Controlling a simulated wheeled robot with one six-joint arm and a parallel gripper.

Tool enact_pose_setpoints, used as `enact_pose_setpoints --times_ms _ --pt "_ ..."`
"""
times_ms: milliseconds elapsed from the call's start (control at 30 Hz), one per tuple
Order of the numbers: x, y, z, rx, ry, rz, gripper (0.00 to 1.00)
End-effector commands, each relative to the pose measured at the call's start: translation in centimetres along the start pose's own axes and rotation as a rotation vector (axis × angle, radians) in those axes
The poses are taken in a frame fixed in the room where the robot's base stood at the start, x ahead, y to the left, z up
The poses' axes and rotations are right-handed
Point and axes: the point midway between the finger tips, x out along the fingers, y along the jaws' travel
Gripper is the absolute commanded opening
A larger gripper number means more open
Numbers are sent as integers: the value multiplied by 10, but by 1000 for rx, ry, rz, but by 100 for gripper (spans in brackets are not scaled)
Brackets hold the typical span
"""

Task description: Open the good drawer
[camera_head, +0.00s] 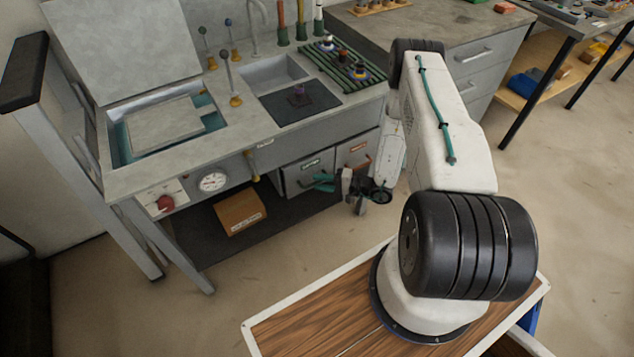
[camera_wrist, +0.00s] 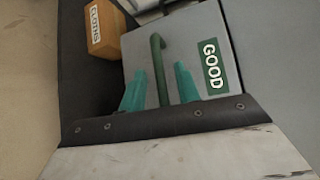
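The good drawer is a grey front with a green GOOD label (camera_wrist: 212,66) in the wrist view. It also shows under the bench in the head view (camera_head: 296,180), where it looks shut. Its dark green bar handle (camera_wrist: 157,62) runs lengthwise between my two teal fingertips in the wrist view. My gripper (camera_wrist: 160,88) is open, with a visible gap on each side of the handle; I cannot tell how far the fingertips reach past it. In the head view, my gripper (camera_head: 322,183) is in front of the drawer and partly covers its front.
A second drawer with an orange-red label (camera_head: 359,147) sits right of the good drawer. An orange CLOTHS box (camera_head: 240,212) lies on the dark lower shelf to the left. The bench (camera_head: 140,181) carries a gauge, a red knob and levers. The floor in front is clear.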

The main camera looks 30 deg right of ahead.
Motion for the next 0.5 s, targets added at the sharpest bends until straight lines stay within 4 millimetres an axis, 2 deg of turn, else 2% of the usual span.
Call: enact_pose_setpoints --times_ms 167,433,467,500 --pt "15 0 1 1 -1 0 32" --pt "17 0 0 1 0 -1 32" --pt "17 0 0 1 0 0 30" --pt "17 0 0 1 0 -1 19"
